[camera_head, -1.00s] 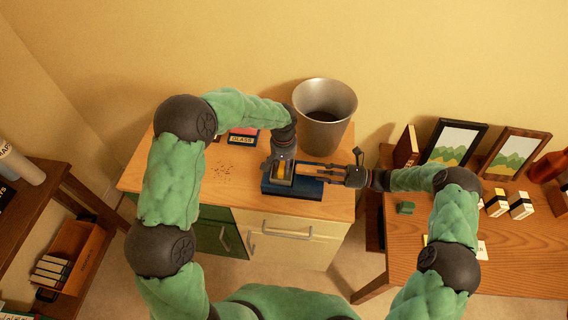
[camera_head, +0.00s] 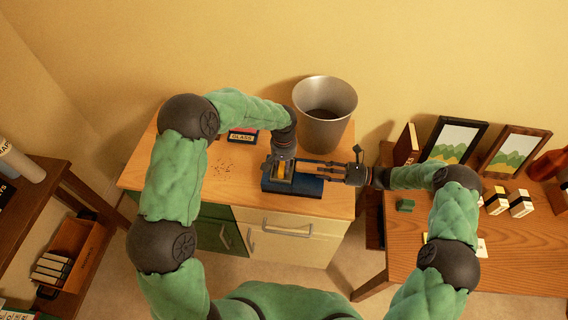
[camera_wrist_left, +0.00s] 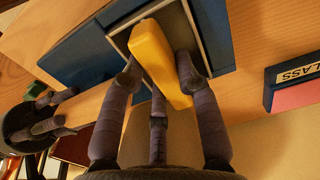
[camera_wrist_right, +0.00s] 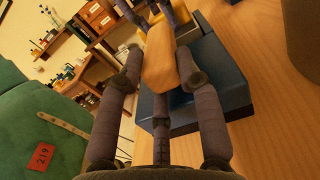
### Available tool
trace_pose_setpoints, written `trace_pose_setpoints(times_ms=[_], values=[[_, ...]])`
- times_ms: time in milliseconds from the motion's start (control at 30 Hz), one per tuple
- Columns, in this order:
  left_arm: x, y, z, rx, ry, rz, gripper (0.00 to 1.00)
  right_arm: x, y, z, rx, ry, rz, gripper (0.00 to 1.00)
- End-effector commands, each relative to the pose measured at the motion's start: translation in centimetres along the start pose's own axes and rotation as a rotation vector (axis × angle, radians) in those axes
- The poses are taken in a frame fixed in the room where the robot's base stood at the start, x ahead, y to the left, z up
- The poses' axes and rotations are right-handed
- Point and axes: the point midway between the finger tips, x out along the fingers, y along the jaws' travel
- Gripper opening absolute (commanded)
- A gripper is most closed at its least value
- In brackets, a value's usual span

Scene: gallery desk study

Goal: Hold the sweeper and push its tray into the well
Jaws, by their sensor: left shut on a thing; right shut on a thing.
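The sweeper is a dark blue block (camera_head: 305,187) on the wooden desk top, with a grey-rimmed well (camera_wrist_left: 205,15) at its left part. A yellow bar (camera_wrist_left: 160,60) lies across the well. My left gripper (camera_head: 282,165) comes down from above and is shut on the yellow bar. My right gripper (camera_head: 305,168) reaches in level from the right. In the right wrist view it is shut on a tan wooden handle (camera_wrist_right: 160,60) above the blue body. I cannot tell the tray apart from the well's inside; the left fingers hide part of it.
A metal bin (camera_head: 325,115) stands just behind the sweeper. The right table (camera_head: 480,265) holds picture frames (camera_head: 455,140) and small boxes. Bare desk top lies left of the sweeper.

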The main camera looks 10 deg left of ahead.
Motion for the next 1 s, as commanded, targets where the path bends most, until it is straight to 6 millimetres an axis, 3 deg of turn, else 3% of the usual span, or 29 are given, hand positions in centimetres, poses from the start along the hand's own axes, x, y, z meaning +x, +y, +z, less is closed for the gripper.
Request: trace_pose_setpoints(times_ms=[400,433,500,533,1000], values=[[0.36,-0.02,0.00,0.000,0.000,0.000,0.00,0.00,-0.02,0.10,-0.001,-0.002,0.000,0.07],[0.36,-0.02,-0.01,0.000,0.001,0.000,0.34,0.00,-0.02,0.10,-0.001,-0.002,0.000,0.07],[0.36,-0.02,-0.01,0.000,0.001,0.000,0.54,0.00,-0.02,0.10,-0.001,-0.002,0.000,0.07],[0.36,-0.02,0.00,0.000,0.001,0.000,0.59,0.00,-0.02,0.10,-0.001,-0.002,0.000,0.07],[-0.24,0.02,-0.02,0.000,0.001,0.000,0.59,0.00,-0.03,0.10,-0.001,-0.002,0.000,0.07]])
